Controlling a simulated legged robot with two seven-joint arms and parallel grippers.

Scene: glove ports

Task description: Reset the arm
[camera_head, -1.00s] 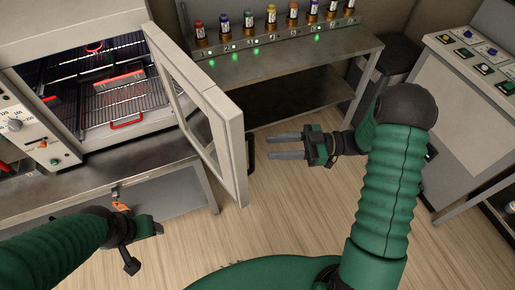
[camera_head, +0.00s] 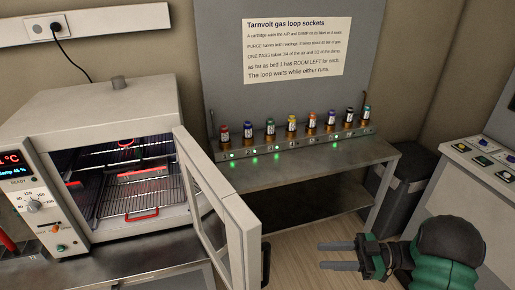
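My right gripper (camera_head: 338,256) is at the lower right of the head view, with its arm coming in from the bottom right. Its two grey fingers point left and stand apart with nothing between them. It hangs over the wood floor (camera_head: 295,245), in front of the metal table and to the right of the open oven door, touching neither. The green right arm (camera_head: 445,272) is cut off by the lower edge. My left gripper and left arm are outside the view.
An oven (camera_head: 95,110) at left has its glass door (camera_head: 225,220) swung open toward me; wire racks and a red handle show inside. A metal table (camera_head: 300,170) bears a row of coloured cartridges. A dark bin (camera_head: 405,185) and control console (camera_head: 485,195) stand at right.

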